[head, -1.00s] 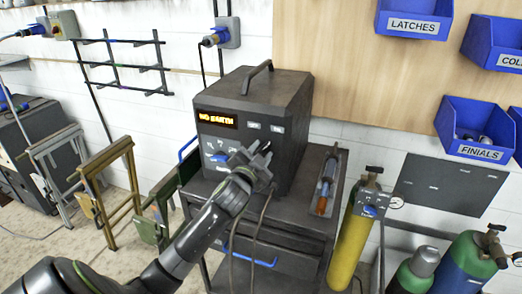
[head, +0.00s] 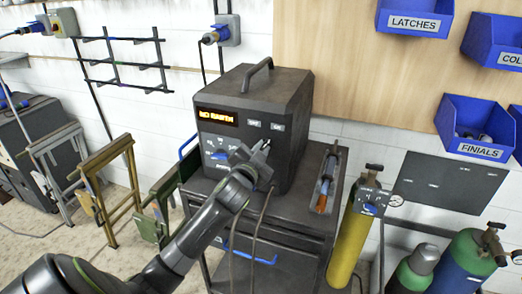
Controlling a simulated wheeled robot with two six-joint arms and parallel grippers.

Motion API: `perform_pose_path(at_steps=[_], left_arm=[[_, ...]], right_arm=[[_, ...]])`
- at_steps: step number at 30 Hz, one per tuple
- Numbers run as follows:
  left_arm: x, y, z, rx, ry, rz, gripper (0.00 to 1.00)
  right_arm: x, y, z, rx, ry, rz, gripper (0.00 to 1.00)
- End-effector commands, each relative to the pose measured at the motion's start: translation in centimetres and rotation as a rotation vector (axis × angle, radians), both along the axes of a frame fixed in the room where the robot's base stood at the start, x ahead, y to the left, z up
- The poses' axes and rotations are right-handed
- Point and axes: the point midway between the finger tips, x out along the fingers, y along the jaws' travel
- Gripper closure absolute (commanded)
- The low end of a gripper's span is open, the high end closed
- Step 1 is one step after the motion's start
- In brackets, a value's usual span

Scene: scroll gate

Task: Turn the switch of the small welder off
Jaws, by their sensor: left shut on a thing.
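The small welder (head: 254,92) is a dark grey box with a top handle, standing on a dark cart. Its front has a lit orange display (head: 217,117) and a blue control (head: 219,155) under small white markings. My left gripper (head: 262,148) is at the right part of the front panel, right of the blue control. It is shut on a small part there, which looks like the switch; the fingers hide most of it, so its position cannot be read. My right gripper is not in view.
A torch (head: 326,180) lies in a tray at the cart's right side. A yellow cylinder (head: 349,240) stands right of the cart, with green and blue cylinders farther right. Cables hang down the cart front. Metal frames (head: 108,190) stand to the left.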

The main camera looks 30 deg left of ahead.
Motion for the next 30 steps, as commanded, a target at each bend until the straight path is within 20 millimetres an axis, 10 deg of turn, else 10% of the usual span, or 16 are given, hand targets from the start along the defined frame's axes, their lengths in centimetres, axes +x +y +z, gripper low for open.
perform_pose_path(at_steps=[30], left_arm=[[0.00, 0.09, -0.10, -0.822, -0.196, 0.001, 1.00]], right_arm=[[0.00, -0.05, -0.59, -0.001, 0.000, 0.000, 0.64]])
